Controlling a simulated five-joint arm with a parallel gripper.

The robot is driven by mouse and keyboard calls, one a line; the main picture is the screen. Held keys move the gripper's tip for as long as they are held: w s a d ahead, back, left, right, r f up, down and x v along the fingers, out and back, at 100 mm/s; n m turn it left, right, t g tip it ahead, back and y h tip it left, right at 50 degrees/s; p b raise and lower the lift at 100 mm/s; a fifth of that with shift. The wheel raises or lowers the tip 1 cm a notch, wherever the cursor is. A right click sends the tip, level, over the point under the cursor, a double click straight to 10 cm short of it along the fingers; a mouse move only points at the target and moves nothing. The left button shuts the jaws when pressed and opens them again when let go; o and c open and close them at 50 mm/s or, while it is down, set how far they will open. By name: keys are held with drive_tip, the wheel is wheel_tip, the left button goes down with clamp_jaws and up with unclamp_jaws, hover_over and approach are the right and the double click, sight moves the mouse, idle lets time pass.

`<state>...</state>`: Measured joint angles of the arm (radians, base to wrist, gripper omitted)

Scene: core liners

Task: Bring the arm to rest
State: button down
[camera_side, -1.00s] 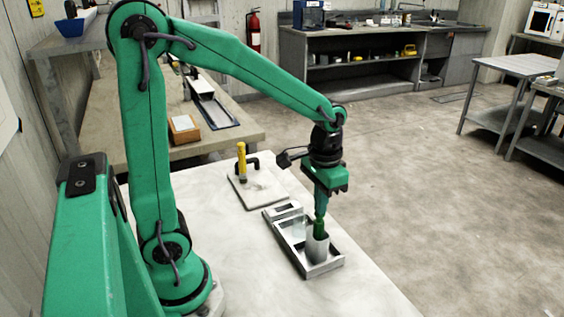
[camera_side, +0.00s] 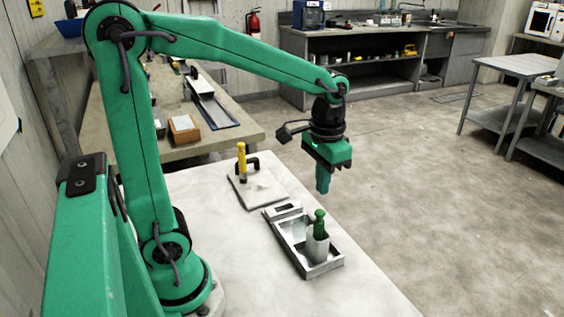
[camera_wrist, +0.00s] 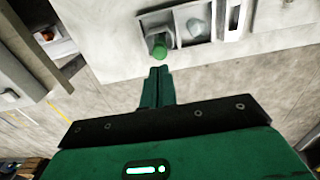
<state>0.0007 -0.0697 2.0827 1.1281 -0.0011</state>
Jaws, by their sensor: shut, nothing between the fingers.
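My gripper (camera_side: 323,190) is shut and empty, fingers pointing down. In the side view it hangs in the air above and beyond the metal tray (camera_side: 284,240). In the wrist view the shut fingertips (camera_wrist: 159,72) show at the middle, apart from everything. A green-topped piece (camera_side: 319,223) stands in a grey cup (camera_side: 317,249) at the near end of the tray. The green top also shows in the wrist view (camera_wrist: 158,48), just past the fingertips in the picture.
A pale plate (camera_side: 258,188) with a yellow-handled tool (camera_side: 242,160) lies behind the tray on the white table (camera_side: 225,245). A brown workbench (camera_side: 115,115) stands at the back left. The air around my gripper is clear.

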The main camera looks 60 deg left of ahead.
drive_tip(key=shift+s+r, duration=0.1)
drive_tip(key=shift+r, duration=0.1)
idle(0.3)
drive_tip(key=shift+s+r+t, duration=0.3)
drive_tip(key=shift+s, duration=0.1)
drive_tip(key=s+r+t, duration=0.2)
drive_tip(key=s+t, duration=0.3)
drive_tip(key=s, duration=0.4)
drive_tip(key=shift+r, duration=0.4)
